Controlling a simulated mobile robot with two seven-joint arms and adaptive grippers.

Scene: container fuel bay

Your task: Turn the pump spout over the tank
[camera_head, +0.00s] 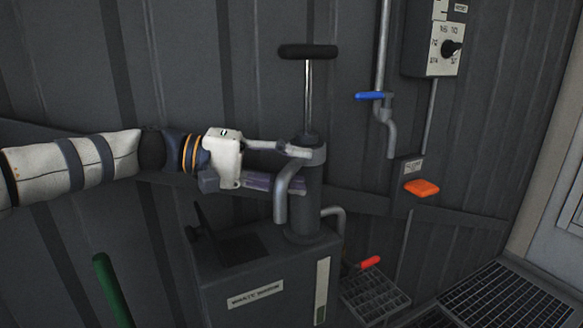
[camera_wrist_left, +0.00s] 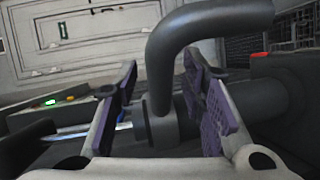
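The hand pump (camera_head: 308,205) is a dark upright cylinder with a black T-handle (camera_head: 308,51) on a raised rod. Its grey bent spout (camera_head: 283,192) leaves a collar near the top and points down at the pump's front left. The dark tank (camera_head: 215,290) below has an opening with a raised lid, left of the spout's tip. My left gripper (camera_head: 297,168) reaches in from the left, at the spout's height. In the left wrist view, the spout (camera_wrist_left: 162,75) passes between the open purple-padded fingers (camera_wrist_left: 165,100), with gaps beside it. My right gripper is not in view.
A blue-levered tap (camera_head: 370,96) and a dial box (camera_head: 447,60) are on the wall to the right, above an orange part (camera_head: 422,187). A red lever (camera_head: 370,262) is low at the right. A green handle (camera_head: 112,290) stands front left. Floor grates (camera_head: 500,297) are bottom right.

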